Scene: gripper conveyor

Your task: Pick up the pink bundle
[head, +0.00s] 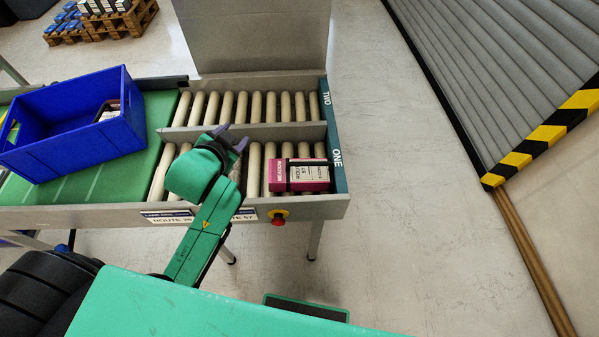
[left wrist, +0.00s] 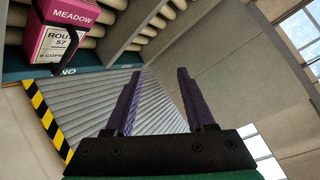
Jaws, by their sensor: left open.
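The pink bundle (head: 298,176) is a pink package with a dark band and a white label. It lies on the rollers of the lane marked ONE, at the right end near the teal end plate. In the left wrist view the bundle (left wrist: 62,30) shows at the upper left, its label reading MEADOW and ROUTE 57. My left gripper (head: 231,137) is above the rollers, to the left of the bundle and apart from it. Its two purple fingers (left wrist: 163,95) are spread with nothing between them. My right gripper is not in view.
A blue crate (head: 50,132) with a package inside stands on the green belt at the left. A low divider (head: 255,131) separates lane ONE from lane TWO, which is empty. A red button (head: 278,219) sits on the conveyor's front edge. A striped shutter (head: 535,130) stands at the right.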

